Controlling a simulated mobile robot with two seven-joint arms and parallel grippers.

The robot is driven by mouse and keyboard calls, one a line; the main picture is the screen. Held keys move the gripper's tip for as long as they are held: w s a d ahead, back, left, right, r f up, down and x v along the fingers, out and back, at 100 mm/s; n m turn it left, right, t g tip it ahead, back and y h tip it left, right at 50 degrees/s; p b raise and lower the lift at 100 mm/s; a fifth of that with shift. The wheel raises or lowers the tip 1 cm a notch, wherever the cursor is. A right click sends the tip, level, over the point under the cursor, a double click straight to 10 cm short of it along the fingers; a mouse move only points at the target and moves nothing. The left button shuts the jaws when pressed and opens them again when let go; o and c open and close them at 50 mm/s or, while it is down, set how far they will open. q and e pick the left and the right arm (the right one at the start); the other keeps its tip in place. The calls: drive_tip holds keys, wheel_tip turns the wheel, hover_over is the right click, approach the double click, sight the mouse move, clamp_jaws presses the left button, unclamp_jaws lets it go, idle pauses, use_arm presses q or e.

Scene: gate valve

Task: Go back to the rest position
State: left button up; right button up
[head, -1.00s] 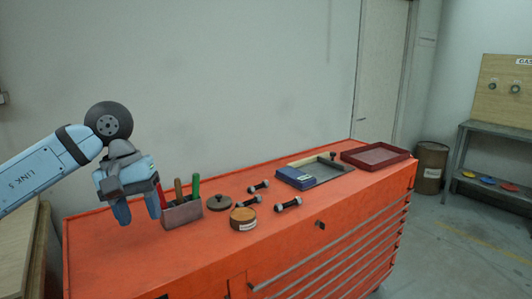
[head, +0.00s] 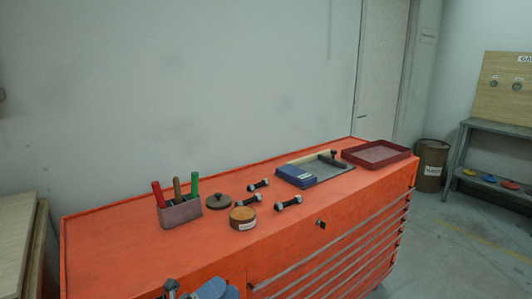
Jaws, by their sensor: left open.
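My left gripper (head: 196,291) shows only in part at the bottom edge of the head view, blue and dark grey, low in front of the orange tool chest (head: 120,250). It is open, and I see nothing held in it. Most of it and its arm are cut off by the frame. My right gripper is not in view.
On the chest stand a grey holder (head: 180,213) with red, brown and green handled tools, a dark round lid (head: 218,201), a wooden disc (head: 242,218), several bolts (head: 289,203), a blue box (head: 296,176) and a red tray (head: 376,156). The chest's left top is clear.

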use_arm(q)
drive_tip(key=s+a+f+n+y, duration=0.4)
drive_tip(key=s+f+n+y, duration=0.15)
drive_tip(key=f+n, duration=0.45)
drive_tip(key=s+a+f+n+g+y, duration=0.1)
drive_tip(key=s+a+f+n+y, duration=0.2)
drive_tip(key=s+f+n+y, duration=0.5)
drive_tip(key=s+a+f+n+y, duration=0.3)
drive_tip(key=a+f+n+y, duration=0.1)
drive_tip(key=f+n, duration=0.85)
wheel_tip(320, 180, up, 12)
drive_tip(key=s+p, duration=0.1)
drive_tip(key=p, duration=1.3)
drive_tip(key=shift+s+a+m, duration=0.15)
drive_tip(key=shift+a+m, duration=0.1)
drive_tip(key=shift+m, duration=0.2)
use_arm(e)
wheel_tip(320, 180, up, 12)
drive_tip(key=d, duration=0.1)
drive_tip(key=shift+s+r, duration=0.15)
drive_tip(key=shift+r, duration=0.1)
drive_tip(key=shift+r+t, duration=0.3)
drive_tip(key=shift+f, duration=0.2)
